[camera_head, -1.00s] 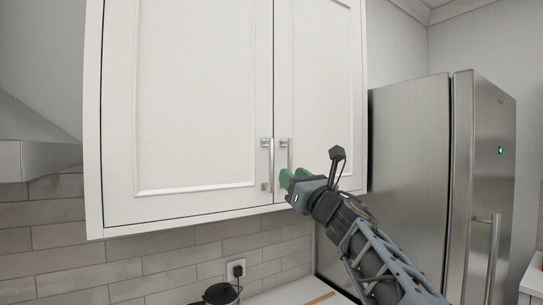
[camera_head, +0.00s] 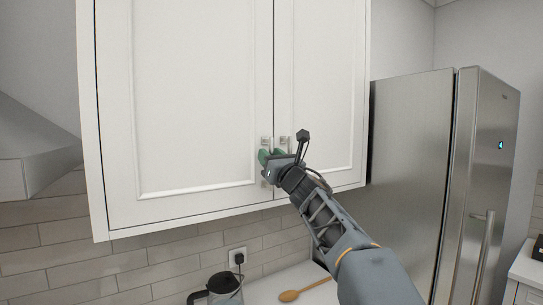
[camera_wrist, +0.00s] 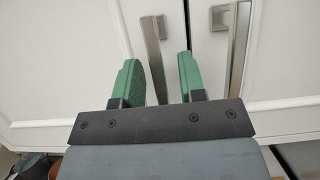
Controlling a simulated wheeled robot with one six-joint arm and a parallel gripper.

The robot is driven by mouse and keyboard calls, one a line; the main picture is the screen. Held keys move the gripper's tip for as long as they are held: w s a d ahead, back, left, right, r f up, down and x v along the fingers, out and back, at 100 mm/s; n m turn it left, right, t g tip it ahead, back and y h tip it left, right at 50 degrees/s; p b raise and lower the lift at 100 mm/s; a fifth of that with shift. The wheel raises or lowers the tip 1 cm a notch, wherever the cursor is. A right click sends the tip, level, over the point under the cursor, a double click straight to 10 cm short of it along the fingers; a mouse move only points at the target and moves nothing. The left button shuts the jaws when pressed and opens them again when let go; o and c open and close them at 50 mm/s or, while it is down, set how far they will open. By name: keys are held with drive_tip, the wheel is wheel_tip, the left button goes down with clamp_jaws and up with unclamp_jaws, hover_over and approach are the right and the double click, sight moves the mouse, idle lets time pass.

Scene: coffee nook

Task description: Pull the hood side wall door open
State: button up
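The white wall cabinet has two closed doors. The left door (camera_head: 180,100) is on the hood's side, and the right door (camera_head: 325,90) is beside it. The left door's metal bar handle (camera_wrist: 152,45) stands upright near the doors' meeting edge; the right door's handle (camera_wrist: 239,45) is just right of it. My gripper (camera_head: 271,154) is raised at the handles, partly hiding them in the head view. In the wrist view its green fingers (camera_wrist: 157,62) are apart, with the left handle showing in the gap between them. I cannot tell whether either finger touches it.
The range hood (camera_head: 30,150) is left of the cabinet, and a steel fridge (camera_head: 410,165) stands to the right. Below, the counter (camera_head: 262,291) holds a kettle (camera_head: 220,290) and a wooden spoon (camera_head: 290,295). A socket with a plug (camera_head: 238,259) is on the tiled wall.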

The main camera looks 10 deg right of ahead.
drive_tip(key=shift+c, duration=0.5)
clamp_jaws()
